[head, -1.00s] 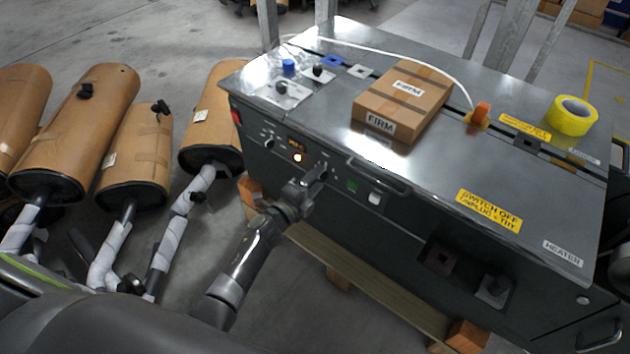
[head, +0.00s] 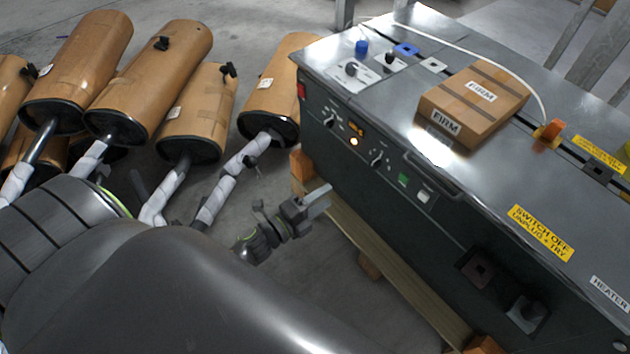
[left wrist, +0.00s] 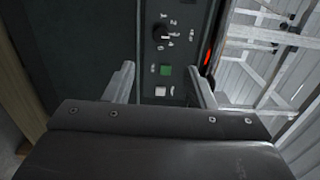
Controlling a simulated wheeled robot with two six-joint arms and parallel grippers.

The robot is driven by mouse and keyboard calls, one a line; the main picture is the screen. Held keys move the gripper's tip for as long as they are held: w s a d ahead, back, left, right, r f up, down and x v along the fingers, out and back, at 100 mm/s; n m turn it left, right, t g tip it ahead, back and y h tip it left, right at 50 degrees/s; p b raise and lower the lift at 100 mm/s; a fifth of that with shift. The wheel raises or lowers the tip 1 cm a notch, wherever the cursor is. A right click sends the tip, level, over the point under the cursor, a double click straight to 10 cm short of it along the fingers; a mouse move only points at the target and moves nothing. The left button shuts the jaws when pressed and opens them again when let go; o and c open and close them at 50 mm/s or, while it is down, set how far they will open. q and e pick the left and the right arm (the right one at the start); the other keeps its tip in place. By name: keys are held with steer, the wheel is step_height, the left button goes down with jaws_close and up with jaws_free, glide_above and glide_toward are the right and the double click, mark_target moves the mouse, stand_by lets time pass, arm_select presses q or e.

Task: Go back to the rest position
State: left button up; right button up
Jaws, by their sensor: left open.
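My left gripper (head: 316,201) is in front of the dark front panel of the machine (head: 440,235), low and to the left of its knobs and buttons. In the left wrist view its two fingers (left wrist: 162,85) stand apart with nothing between them. Beyond them are the panel's black knob (left wrist: 160,33), green button (left wrist: 165,70) and white switch (left wrist: 161,91). The gripper appears clear of the panel. My right gripper is not in view.
A cardboard box (head: 474,103) marked FIRM lies on the machine top by an orange handle (head: 548,133). A wooden beam (head: 385,270) runs under the machine. Bare floor shows below my gripper.

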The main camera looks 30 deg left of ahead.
arm_select(q)
steer(key=shift+v, duration=0.9)
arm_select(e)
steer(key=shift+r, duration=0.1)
